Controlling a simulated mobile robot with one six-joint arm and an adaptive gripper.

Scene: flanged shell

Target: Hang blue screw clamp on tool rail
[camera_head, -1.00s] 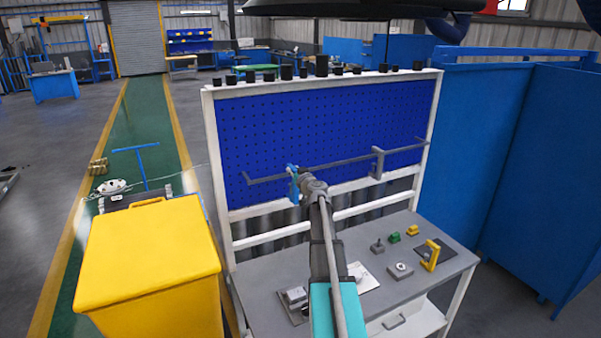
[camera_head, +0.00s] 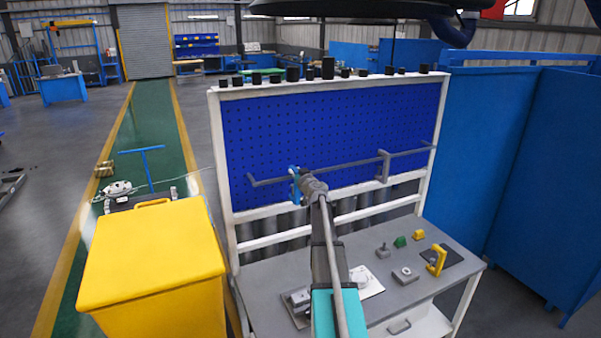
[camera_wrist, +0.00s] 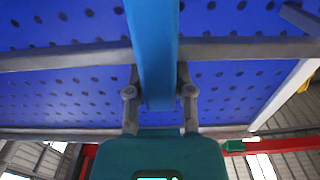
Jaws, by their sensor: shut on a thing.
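The blue screw clamp (camera_head: 294,174) is in my gripper (camera_head: 301,184), in front of the blue pegboard near the left end of the tool rail. In the wrist view the clamp's blue bar (camera_wrist: 152,45) runs between the two fingers of my gripper (camera_wrist: 160,92), which are shut on it. The grey tool rail (camera_head: 345,165) crosses the pegboard, and in the wrist view the rail (camera_wrist: 60,60) passes behind the blue bar. I cannot tell whether the clamp touches or hooks over the rail. Its far side is hidden.
A grey bracket-like piece (camera_head: 384,167) is on the rail to the right. The bench (camera_head: 375,310) below holds several small parts and a yellow piece (camera_head: 437,261). A yellow bin (camera_head: 150,260) stands left. The rail between clamp and grey piece looks clear.

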